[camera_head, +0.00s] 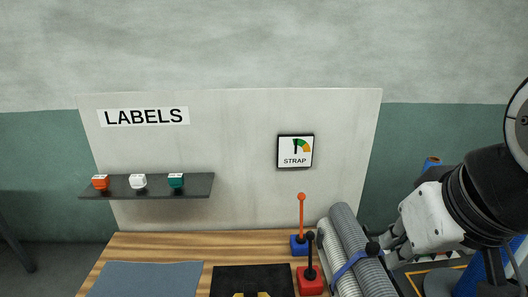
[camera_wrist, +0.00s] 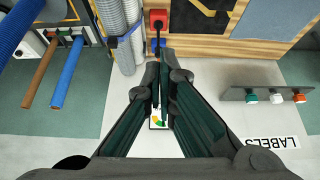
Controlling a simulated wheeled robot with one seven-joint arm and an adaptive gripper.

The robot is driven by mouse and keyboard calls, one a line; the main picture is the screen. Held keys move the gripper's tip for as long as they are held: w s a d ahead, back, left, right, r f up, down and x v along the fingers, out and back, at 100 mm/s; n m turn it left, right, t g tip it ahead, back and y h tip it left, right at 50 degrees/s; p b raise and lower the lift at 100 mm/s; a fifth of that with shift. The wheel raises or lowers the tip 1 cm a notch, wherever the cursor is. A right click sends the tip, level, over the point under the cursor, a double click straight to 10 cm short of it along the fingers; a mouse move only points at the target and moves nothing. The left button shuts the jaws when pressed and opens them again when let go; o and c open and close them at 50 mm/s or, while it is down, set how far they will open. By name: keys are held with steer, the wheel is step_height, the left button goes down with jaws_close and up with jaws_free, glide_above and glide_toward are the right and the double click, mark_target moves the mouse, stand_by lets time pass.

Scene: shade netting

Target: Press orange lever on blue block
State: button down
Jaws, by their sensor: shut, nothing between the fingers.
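The orange lever (camera_head: 301,215) stands upright on the blue block (camera_head: 299,246) at the table's back edge. In front of it, a black lever (camera_head: 310,256) stands on a red block (camera_head: 310,281). My gripper (camera_head: 376,249) is shut and empty, right of both levers, with the grey rolls between in the head view. In the wrist view the shut fingertips (camera_wrist: 165,68) overlap the area just below the blue block (camera_wrist: 158,45); the red block (camera_wrist: 158,19) is above it. The orange lever is hidden behind the fingers there.
Grey netting rolls (camera_head: 347,226) with a blue strap lie right of the blocks. A black mat (camera_head: 252,276) and a blue-grey mat (camera_head: 145,280) lie on the wooden table. A STRAP gauge (camera_head: 295,151) and a shelf (camera_head: 155,188) with several small coloured pieces are on the back panel.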

steer(key=shift+w, duration=0.1)
stand_by(0.3)
steer(key=w+a+f+m+g+y+b, duration=0.15)
steer(key=w+f+y+b, duration=0.45)
steer(key=w, duration=1.1)
steer(key=w+a+f+m+g+y+b, duration=0.1)
steer(key=w+f+g+y+b, duration=0.15)
steer(key=w+f+b, duration=0.9)
steer(key=w+d+f+m+t+y+b, duration=0.1)
steer(key=w+d+f+t+y, duration=0.1)
steer(key=w+d+f, duration=0.3)
steer(key=w+d+f+m+t+y+b, duration=0.2)
steer(key=w+d+f, duration=0.3)
steer(key=w, duration=0.7)
steer(key=w+d+f+m+t+y+b, duration=0.2)
steer(key=w+d+f+t, duration=0.1)
steer(key=w+d+f, duration=0.2)
steer(key=w+f, duration=0.2)
steer(key=w, duration=0.2)
steer(key=shift+w+f, duration=0.15)
steer(key=shift+f, duration=0.15)
steer(key=shift+a, duration=0.1)
steer(key=x, duration=0.9)
steer(key=shift+w+a+b, duration=0.15)
steer(key=shift+a+b, duration=0.15)
steer(key=shift+a, duration=0.05)
steer(key=shift+r, duration=0.1)
